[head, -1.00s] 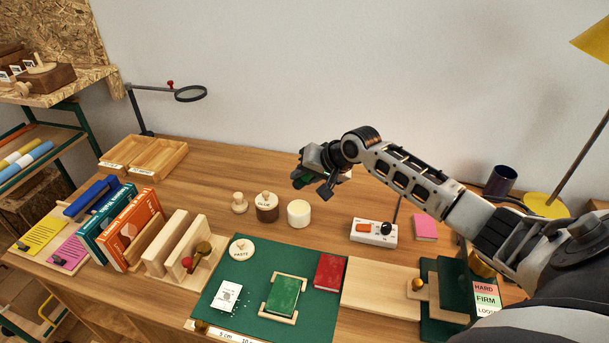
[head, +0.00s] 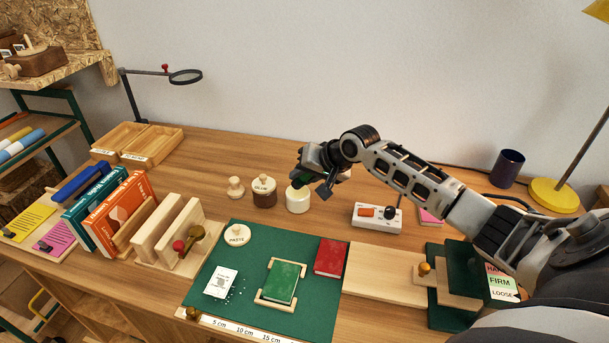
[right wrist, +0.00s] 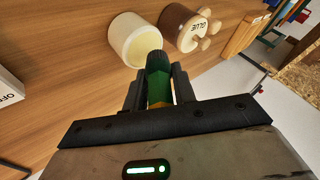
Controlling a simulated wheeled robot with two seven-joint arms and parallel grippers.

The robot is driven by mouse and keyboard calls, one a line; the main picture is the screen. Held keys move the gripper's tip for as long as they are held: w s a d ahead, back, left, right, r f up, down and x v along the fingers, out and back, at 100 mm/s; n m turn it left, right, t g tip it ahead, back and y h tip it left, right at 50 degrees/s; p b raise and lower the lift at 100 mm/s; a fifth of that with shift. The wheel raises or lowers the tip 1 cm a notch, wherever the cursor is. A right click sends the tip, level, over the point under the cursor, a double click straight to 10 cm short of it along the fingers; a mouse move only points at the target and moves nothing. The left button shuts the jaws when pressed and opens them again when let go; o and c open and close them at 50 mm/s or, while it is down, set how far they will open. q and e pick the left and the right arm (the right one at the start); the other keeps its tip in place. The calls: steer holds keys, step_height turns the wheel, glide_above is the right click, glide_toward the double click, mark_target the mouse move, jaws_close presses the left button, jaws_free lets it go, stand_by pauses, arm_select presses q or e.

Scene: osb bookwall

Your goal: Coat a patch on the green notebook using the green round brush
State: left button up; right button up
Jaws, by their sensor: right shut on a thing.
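The green notebook (head: 281,284) lies flat between wooden corner holders on the green mat (head: 215,262). My right gripper (head: 308,183) is at the cream pot (head: 298,203), its fingertips over the pot's right rim in the head view. It is shut on the green round brush (right wrist: 158,82). In the right wrist view the brush's dark end points toward the open mouth of the cream pot (right wrist: 133,42), which holds pale yellow stuff. I cannot tell whether the brush touches it. My left gripper is not in view.
A brown glue pot (head: 264,192) and a wooden knob (head: 236,187) stand left of the cream pot. A switch box (head: 377,217) stands to its right. A paste lid (head: 237,235), a white card (head: 221,283) and a red notebook (head: 331,257) lie on the mat.

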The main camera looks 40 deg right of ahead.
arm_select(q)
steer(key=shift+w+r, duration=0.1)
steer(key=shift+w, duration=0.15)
arm_select(e)
steer(key=shift+f, duration=0.2)
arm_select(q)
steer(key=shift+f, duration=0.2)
arm_select(e)
steer(key=shift+f, duration=0.45)
stand_by(0.3)
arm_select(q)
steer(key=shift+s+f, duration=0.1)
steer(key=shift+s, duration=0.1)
arm_select(e)
steer(key=shift+f, duration=0.15)
stand_by(0.3)
